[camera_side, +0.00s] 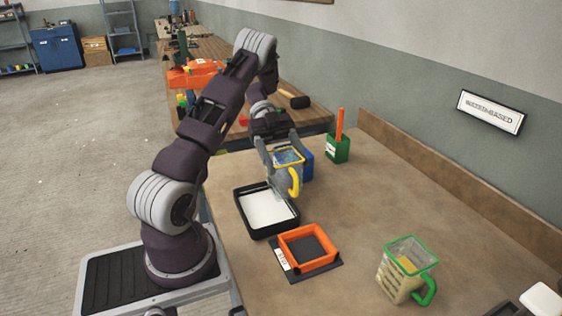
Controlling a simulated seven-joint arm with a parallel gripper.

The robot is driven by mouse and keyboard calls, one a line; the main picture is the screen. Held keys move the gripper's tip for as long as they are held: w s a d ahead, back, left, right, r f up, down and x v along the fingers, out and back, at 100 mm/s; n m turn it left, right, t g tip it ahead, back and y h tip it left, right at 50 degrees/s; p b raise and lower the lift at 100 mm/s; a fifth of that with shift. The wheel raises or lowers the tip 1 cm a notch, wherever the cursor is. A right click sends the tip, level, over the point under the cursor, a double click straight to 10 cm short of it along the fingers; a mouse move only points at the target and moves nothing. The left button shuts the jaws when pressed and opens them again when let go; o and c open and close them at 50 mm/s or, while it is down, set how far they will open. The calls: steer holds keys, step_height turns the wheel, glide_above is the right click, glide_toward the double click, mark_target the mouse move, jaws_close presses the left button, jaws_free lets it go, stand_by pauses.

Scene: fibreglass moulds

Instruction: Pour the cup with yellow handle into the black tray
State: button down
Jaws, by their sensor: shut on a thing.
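The cup with the yellow handle (294,183) has a yellow rim and a greyish body. My gripper (283,158) is shut on this cup and holds it over or near the far right corner of the black tray. The black tray (246,222) lies on the table with a white surface inside; I cannot tell whether that is liquid or the tray floor. I see no clear stream between cup and tray. The cup's exact tilt is hard to tell, and the fingers hide part of its body.
A blue container (307,166) stands just behind the held cup. An orange square frame (307,260) lies on a dark mat at the front. A clear cup with a green handle (405,272) stands front right. A green holder (338,150) stands behind. The table's right side is mostly clear.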

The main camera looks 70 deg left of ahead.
steer(key=shift+r, duration=0.15)
stand_by(0.4)
step_height(320, 180, up, 4)
steer(key=shift+f, duration=0.1)
stand_by(0.3)
